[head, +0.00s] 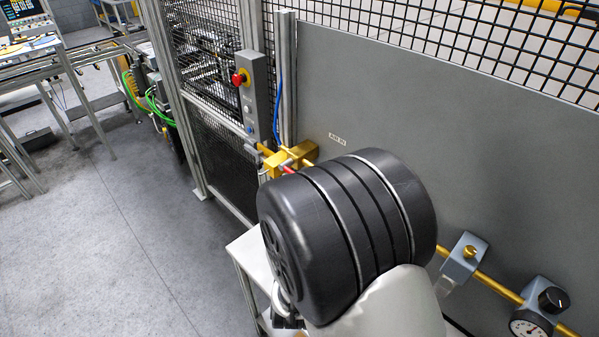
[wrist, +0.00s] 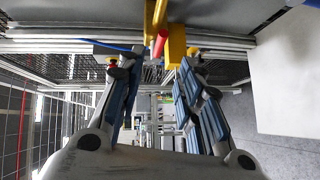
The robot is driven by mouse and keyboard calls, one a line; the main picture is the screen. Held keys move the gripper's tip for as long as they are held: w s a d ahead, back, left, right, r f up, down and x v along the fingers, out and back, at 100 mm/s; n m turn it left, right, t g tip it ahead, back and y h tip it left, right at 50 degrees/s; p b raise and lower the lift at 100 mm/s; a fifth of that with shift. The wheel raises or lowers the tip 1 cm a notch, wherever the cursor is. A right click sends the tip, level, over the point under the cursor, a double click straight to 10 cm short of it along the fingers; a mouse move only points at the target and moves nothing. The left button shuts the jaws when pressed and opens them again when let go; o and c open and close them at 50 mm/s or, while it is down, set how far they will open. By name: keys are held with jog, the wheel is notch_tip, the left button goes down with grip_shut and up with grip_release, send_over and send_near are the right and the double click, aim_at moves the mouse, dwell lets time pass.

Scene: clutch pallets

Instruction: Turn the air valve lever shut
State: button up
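The brass air valve (head: 298,155) sits on a pipe along the grey panel, beside the fence post. Its red lever (head: 289,169) shows only in part, just above my dark arm joint, which hides the rest. In the wrist view the red lever (wrist: 160,43) points toward the camera, next to the yellow valve body (wrist: 176,46). My gripper (wrist: 156,64) is open, with one finger on each side of the picture and the lever's end in line with the gap. I see no contact between fingers and lever.
A control box with a red emergency button (head: 239,78) hangs on the post close to the valve. The brass pipe (head: 493,286) runs right to a regulator and a gauge (head: 531,325). A pale surface (head: 252,258) lies below my arm. The floor at left is clear.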

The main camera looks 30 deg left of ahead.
jog(key=p+x, duration=0.1)
jog(key=x, duration=1.2)
jog(key=shift+w+a+f, duration=0.1)
jog(key=shift+w+a, duration=0.05)
jog(key=shift+w, duration=0.1)
jog(key=shift+c, duration=0.2)
grip_shut()
